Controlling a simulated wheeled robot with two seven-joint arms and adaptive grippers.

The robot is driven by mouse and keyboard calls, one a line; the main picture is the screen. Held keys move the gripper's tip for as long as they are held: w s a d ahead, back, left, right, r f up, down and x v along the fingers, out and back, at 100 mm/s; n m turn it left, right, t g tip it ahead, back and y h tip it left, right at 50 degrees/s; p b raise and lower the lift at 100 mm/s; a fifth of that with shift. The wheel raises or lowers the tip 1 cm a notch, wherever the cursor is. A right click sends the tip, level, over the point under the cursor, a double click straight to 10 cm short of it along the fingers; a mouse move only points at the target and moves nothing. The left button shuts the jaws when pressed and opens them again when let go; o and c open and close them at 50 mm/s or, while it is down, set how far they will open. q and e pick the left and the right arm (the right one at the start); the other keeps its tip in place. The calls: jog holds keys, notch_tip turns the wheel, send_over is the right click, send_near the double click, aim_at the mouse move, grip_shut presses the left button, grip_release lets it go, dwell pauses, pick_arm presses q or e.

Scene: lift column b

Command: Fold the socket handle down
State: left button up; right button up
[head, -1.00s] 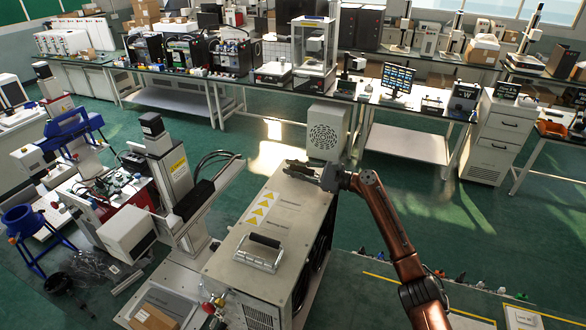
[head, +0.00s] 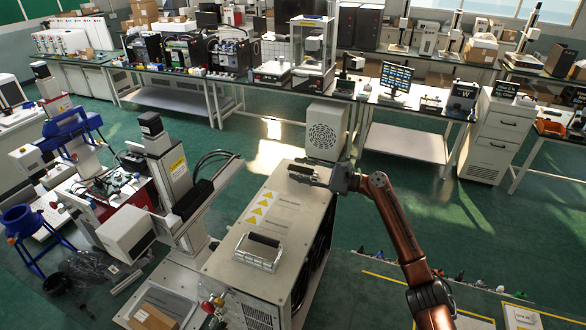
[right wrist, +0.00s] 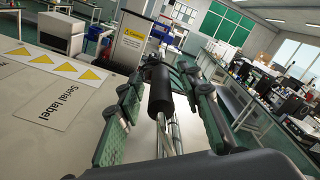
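A metal box (head: 240,235) stands in the middle foreground. On its near end is a silver-framed handle with a black grip (head: 264,240). My right gripper (head: 294,172) is over the far end of the box, pointing left. In the right wrist view, its fingers (right wrist: 160,98) are spread on either side of a second black cylindrical grip (right wrist: 160,92) on silver bars. Gaps show beside the grip, so the gripper looks open around it. This far handle is mostly hidden by the gripper in the head view. My left gripper is not in view.
Yellow warning triangles (head: 258,208) and labels mark the box top. A lift column (head: 172,165) stands left of the box, and a grey speaker-like unit (head: 325,132) stands behind it. Green floor (head: 450,215) to the right is mostly free.

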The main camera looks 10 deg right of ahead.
jog(key=v, duration=0.8)
jog(key=shift+s+d, duration=0.3)
